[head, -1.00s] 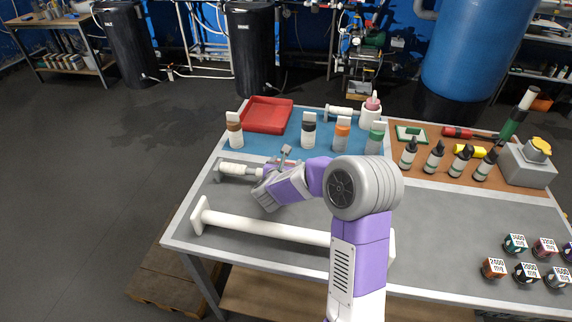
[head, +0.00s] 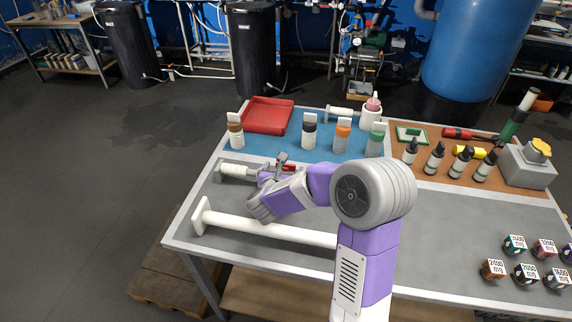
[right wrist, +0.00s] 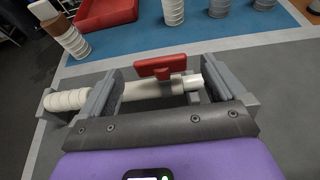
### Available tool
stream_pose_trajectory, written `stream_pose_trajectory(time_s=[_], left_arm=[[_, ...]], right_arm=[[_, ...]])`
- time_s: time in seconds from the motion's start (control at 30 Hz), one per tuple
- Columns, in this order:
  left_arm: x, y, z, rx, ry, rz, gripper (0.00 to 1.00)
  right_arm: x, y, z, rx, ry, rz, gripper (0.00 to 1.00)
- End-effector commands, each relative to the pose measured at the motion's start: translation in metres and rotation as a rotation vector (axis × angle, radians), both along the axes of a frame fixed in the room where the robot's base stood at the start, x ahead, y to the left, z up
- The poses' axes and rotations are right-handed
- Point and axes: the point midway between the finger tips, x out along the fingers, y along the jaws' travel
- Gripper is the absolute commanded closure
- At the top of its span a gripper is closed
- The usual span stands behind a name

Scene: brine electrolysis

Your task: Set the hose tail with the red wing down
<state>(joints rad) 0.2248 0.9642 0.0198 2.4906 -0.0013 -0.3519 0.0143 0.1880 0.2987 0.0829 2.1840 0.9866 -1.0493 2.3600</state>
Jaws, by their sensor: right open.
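The hose tail is a pale tube (right wrist: 146,91) with a red wing (right wrist: 162,66) standing up from it. It lies level, in line with a white ribbed piece (right wrist: 67,99), at a low grey stand (right wrist: 48,110). My right gripper (head: 268,182) is open. In the right wrist view its two grey fingers stand apart to the left and right of the red wing, with the tube between them. In the head view the red wing (head: 289,167) shows just behind the gripper, and the gripper hides much of the tube. My left gripper is out of view.
A long white bar with end plates (head: 270,229) lies in front of the stand. Several capped bottles (head: 309,133) and a red tray (head: 267,114) stand on the blue mat behind. Dark bottles and tools occupy the brown mat at right. The grey table's centre right is clear.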

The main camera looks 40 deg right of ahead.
Motion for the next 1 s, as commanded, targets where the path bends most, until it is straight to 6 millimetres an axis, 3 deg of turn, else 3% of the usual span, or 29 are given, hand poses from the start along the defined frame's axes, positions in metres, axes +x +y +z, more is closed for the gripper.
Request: stream_pose_trajectory(time_s=[0.13,0.33,1.0], left_arm=[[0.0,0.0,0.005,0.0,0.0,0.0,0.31],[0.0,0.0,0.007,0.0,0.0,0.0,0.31],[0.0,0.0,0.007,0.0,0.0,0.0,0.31]], right_arm=[[-0.02,0.024,0.014,0.0,0.0,0.004,0.03],[-0.036,0.042,0.024,0.0,0.0,0.001,0.03],[-0.041,0.047,0.025,0.0,0.002,-0.001,0.03]])
